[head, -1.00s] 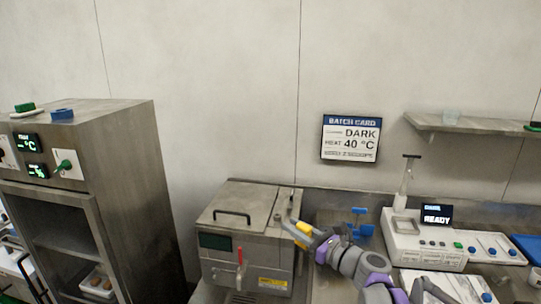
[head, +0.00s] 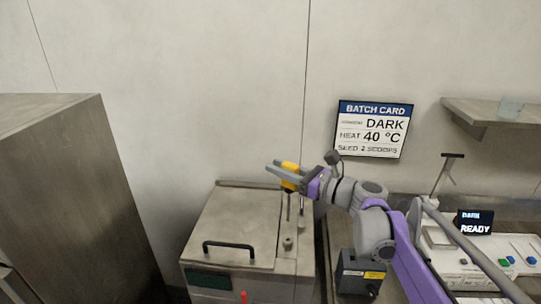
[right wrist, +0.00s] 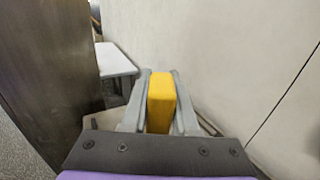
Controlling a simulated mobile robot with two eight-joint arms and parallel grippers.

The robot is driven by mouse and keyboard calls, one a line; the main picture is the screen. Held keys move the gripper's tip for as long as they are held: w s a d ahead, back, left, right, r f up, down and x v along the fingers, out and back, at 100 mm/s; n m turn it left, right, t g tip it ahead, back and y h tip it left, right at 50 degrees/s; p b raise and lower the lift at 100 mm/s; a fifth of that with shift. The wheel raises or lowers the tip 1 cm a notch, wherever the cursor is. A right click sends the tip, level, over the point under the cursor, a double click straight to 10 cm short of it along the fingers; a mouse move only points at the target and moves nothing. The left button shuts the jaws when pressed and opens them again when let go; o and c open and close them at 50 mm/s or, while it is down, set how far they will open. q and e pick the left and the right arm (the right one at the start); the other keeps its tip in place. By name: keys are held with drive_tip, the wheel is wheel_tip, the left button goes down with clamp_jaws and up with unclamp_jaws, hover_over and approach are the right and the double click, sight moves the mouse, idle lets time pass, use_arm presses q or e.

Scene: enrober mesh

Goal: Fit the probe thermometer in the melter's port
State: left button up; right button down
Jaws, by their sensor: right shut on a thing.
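The melter (head: 218,232) is a steel box with a lid and a black handle (head: 229,250). My right gripper (head: 284,175) is shut on the yellow handle of the probe thermometer (head: 291,170), above the melter's back right. A thin metal stem hangs down from the handle, roughly upright, with its lower end above the fitting and apart from it. In the right wrist view the yellow handle (right wrist: 161,100) sits between both fingers. My left gripper is out of view.
A thin upright rod (head: 302,212) stands close to the right of the stem. The wall with the batch card (head: 374,130) is behind. A tall steel cabinet (head: 65,180) is at left; a white device (head: 470,262) and a shelf (head: 495,112) are at right.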

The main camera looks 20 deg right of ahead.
sight(289, 195)
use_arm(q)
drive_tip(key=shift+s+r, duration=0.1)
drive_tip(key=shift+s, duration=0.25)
use_arm(e)
drive_tip(key=shift+s+r, duration=0.15)
drive_tip(key=shift+s, duration=0.3)
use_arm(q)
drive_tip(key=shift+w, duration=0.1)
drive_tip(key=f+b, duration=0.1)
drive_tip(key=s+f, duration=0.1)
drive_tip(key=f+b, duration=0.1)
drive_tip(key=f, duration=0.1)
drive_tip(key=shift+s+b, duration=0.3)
use_arm(e)
wheel_tip(289, 195, down, 6)
drive_tip(key=shift+r, duration=0.1)
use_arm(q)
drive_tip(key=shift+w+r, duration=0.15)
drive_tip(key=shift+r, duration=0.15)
use_arm(e)
drive_tip(key=shift+w, duration=0.15)
idle(0.8)
